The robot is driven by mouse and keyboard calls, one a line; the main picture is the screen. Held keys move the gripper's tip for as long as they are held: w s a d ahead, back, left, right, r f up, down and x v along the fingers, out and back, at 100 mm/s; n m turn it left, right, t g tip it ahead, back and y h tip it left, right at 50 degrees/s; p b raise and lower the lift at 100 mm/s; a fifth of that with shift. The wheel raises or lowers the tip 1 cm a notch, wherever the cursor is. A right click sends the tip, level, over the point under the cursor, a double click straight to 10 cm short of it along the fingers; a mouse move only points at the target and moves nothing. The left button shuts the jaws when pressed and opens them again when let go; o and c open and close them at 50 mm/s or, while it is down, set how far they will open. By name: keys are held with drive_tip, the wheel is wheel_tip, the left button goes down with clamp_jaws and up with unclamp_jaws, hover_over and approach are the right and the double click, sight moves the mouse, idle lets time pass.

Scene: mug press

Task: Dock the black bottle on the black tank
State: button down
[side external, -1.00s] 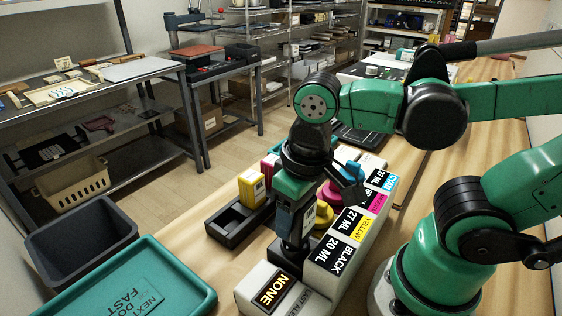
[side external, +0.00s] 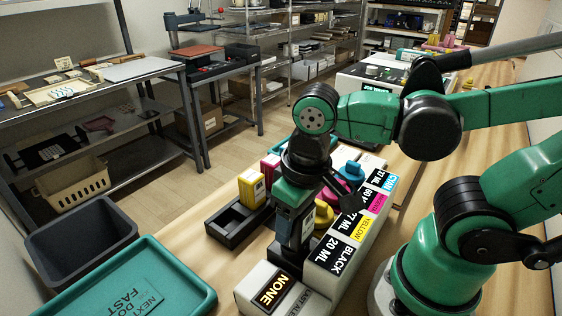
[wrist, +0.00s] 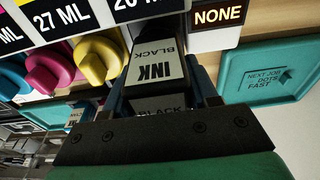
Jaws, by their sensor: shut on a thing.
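My gripper (side external: 296,215) is shut on the black bottle and holds it over the black end of the tank row. In the wrist view the bottle (wrist: 155,68) sits between the fingers (wrist: 160,95), its label reading INK BLACK. In the side view a finger and the wrist mostly hide it. The black tank (side external: 285,256) is the dark block below the gripper, beside the white front panel (side external: 325,258) marked BLACK 20 ML. The bottle's lower end is close to the tank; whether they touch or are seated cannot be told.
Yellow (side external: 323,214), magenta (side external: 335,190) and blue (side external: 350,171) tank caps stand along the row. A dark rack (side external: 236,228) with an empty slot is at left, holding a yellow bottle (side external: 251,187). A NONE sign (side external: 273,291) and teal tray (side external: 130,285) lie in front.

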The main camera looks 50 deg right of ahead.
drive_tip(key=c, duration=0.5)
unclamp_jaws()
drive_tip(key=shift+c, duration=0.2)
drive_tip(key=shift+s+r, duration=0.25)
drive_tip(key=shift+r, duration=1.55)
drive_tip(key=shift+s+r, duration=0.2)
drive_tip(key=shift+r, duration=1.65)
drive_tip(key=shift+s+r, duration=0.25)
drive_tip(key=shift+r, duration=1.55)
